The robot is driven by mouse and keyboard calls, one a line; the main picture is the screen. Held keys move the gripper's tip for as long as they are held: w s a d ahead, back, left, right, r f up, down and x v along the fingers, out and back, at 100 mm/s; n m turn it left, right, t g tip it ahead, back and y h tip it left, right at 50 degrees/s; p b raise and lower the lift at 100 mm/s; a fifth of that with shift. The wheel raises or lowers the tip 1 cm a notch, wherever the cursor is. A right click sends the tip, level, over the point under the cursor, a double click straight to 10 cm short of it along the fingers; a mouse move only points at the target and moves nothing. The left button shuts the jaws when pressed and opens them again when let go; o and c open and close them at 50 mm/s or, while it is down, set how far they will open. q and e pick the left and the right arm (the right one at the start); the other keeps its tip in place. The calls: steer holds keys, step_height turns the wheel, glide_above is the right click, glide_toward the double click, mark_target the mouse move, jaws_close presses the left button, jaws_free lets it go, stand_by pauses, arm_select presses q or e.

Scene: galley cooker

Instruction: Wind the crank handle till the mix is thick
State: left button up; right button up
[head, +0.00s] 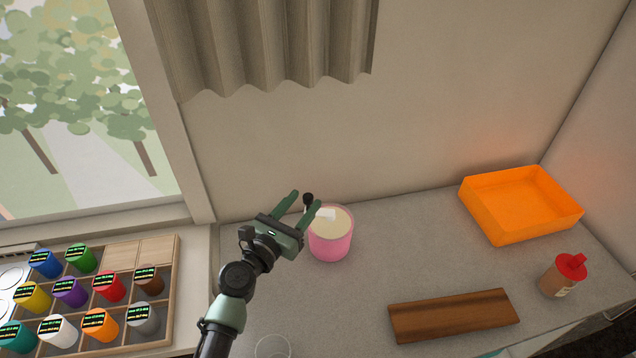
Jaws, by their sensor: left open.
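A pink pot (331,246) with a pale cream mix (334,222) inside stands on the grey counter near the back wall. A small black knob (308,198) shows at the pot's upper left; it looks like the crank handle's grip. My left gripper (304,203) is open, with its two green fingers on either side of the knob in the picture. I cannot tell whether they touch it. The gripper covers part of the pot's left rim and most of the crank. My right gripper is not in view.
An orange tray (500,228) sits at the back right. A wooden board (453,315) and a red-capped bottle (563,275) are at front right. A wooden rack (172,262) of coloured jars is at left. The counter between pot and tray is clear.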

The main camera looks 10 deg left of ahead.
mark_target(311, 194)
arm_select(q)
steer(key=x, duration=0.6)
steer(key=shift+f, duration=0.2)
steer(key=shift+s+a+r, duration=0.1)
steer(key=shift+s+r, duration=0.1)
steer(key=shift+w+f, duration=0.1)
jaws_close()
